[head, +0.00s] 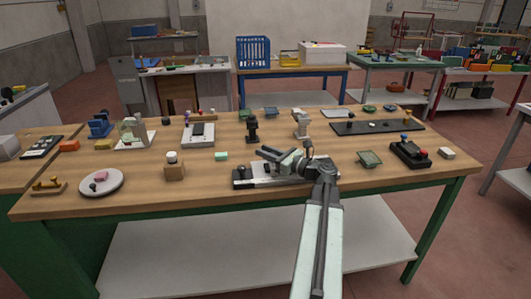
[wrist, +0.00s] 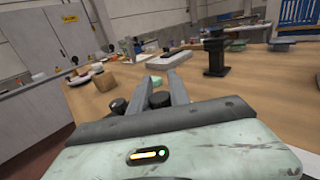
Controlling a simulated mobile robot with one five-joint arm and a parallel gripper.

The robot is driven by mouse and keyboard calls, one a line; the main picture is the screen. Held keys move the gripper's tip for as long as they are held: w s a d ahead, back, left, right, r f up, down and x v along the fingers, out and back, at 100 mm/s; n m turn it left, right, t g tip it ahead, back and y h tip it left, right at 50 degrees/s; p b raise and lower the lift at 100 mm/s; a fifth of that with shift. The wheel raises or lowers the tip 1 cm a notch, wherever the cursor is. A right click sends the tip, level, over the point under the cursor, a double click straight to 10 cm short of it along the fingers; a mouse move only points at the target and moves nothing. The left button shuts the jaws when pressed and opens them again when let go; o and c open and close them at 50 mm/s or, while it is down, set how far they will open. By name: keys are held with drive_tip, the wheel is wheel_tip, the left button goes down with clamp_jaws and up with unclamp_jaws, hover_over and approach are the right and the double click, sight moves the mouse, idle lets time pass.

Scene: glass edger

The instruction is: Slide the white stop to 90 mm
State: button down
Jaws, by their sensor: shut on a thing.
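A low dark fixture with a pale rail (head: 270,181) lies near the front middle of the table, partly covered by my arm. My gripper (head: 266,156) is low over this fixture. In the wrist view the two fingers of my gripper (wrist: 170,80) stand either side of a dark round knob (wrist: 160,99) and are shut on it. A second dark knob (wrist: 118,105) is just left of the fingers. I cannot make out the white stop's body or the scale marks; my gripper hides that part of the fixture.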

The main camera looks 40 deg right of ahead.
idle(0.8)
drive_tip(key=shift+w+a, duration=0.2)
drive_tip(key=shift+a, duration=0.1)
drive_tip(key=c, duration=1.2)
unclamp_jaws()
drive_tip(key=s, duration=0.5)
drive_tip(key=s+d, duration=0.1)
drive_tip(key=s, duration=0.1)
drive_tip(key=shift+s+d, duration=0.1)
drive_tip(key=shift+s, duration=0.3)
